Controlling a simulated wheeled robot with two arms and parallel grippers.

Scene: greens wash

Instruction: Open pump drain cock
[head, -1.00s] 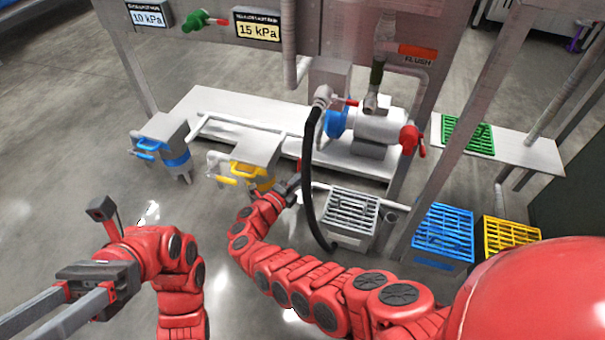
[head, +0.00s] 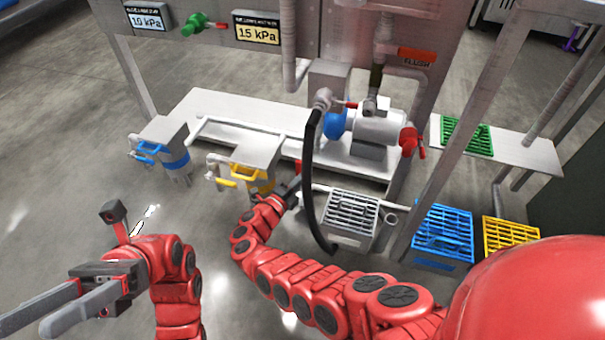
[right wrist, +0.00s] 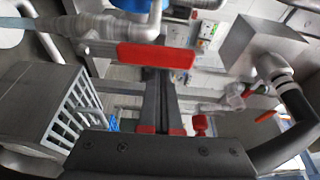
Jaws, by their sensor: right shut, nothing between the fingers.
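A flat red lever (right wrist: 156,55), which looks like the drain cock's handle, sits on a grey pipe fitting in the right wrist view. In the head view a small red piece (head: 298,167) at the low pipe below the pump (head: 380,130) appears to be the same lever. My right gripper (right wrist: 161,74) is shut and empty, its fingertips right at the lever's lower edge; I cannot tell whether they touch. In the head view it is partly hidden behind my right arm. My left gripper (head: 35,318) is open and empty over the floor at lower left.
A black hose (head: 310,180) hangs close right of my right gripper. A grey grated box (head: 350,222) stands beyond it. Yellow (head: 250,165) and blue (head: 165,150) valve units stand to the left. Blue (head: 443,235) and yellow (head: 510,237) crates sit at right. Floor at left is clear.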

